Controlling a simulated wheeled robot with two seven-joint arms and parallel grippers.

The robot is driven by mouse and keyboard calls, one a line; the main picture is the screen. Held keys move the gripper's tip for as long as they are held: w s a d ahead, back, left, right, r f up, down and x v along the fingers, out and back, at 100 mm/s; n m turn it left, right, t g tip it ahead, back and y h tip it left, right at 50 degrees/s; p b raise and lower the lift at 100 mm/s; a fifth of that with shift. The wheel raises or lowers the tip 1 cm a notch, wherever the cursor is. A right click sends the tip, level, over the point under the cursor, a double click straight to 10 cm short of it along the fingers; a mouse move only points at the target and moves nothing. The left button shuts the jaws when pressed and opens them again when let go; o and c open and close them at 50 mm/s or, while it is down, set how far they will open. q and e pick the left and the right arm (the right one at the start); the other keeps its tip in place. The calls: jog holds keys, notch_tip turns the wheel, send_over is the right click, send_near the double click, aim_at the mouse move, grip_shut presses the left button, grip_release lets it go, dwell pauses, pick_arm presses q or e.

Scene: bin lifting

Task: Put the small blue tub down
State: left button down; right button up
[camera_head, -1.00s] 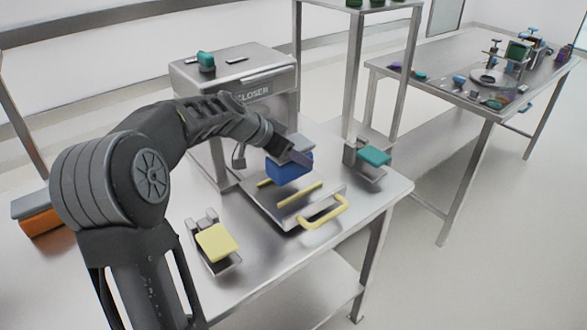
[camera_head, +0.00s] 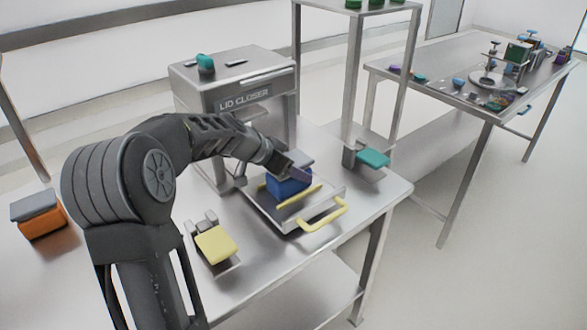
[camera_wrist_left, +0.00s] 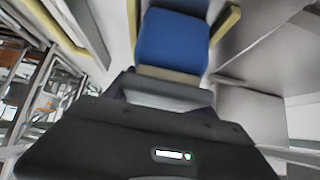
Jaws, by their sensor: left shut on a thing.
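The small blue tub (camera_head: 289,184) is at the sliding tray (camera_head: 262,208) in front of the lid closer (camera_head: 237,95), between the tray's two yellow bars. A grey flat piece shows above the tub. My left gripper (camera_head: 294,168) is shut on the tub from above. In the left wrist view the blue tub (camera_wrist_left: 172,42) sits beyond the fingers (camera_wrist_left: 165,88), with yellow bars on both sides. I cannot tell whether its underside touches the tray. My right gripper is not in view.
A yellow-topped stand (camera_head: 215,243) is at the front of the table and a teal-topped one (camera_head: 372,158) at the right. An orange tub with a grey top (camera_head: 40,216) is at the left. A yellow handle (camera_head: 322,215) sticks out from the tray. A second table (camera_head: 450,85) holds small parts.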

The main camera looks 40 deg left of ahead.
pick_arm(q)
jog(key=shift+f, duration=0.1)
jog(key=shift+c, duration=1.4)
grip_release()
jog(key=shift+r, duration=0.3)
jog(key=v, duration=1.1)
jog(key=shift+s+r+b, duration=0.2)
jog(key=shift+s+b, duration=0.1)
jog(key=shift+s, duration=0.1)
jog(key=shift+a, duration=0.1)
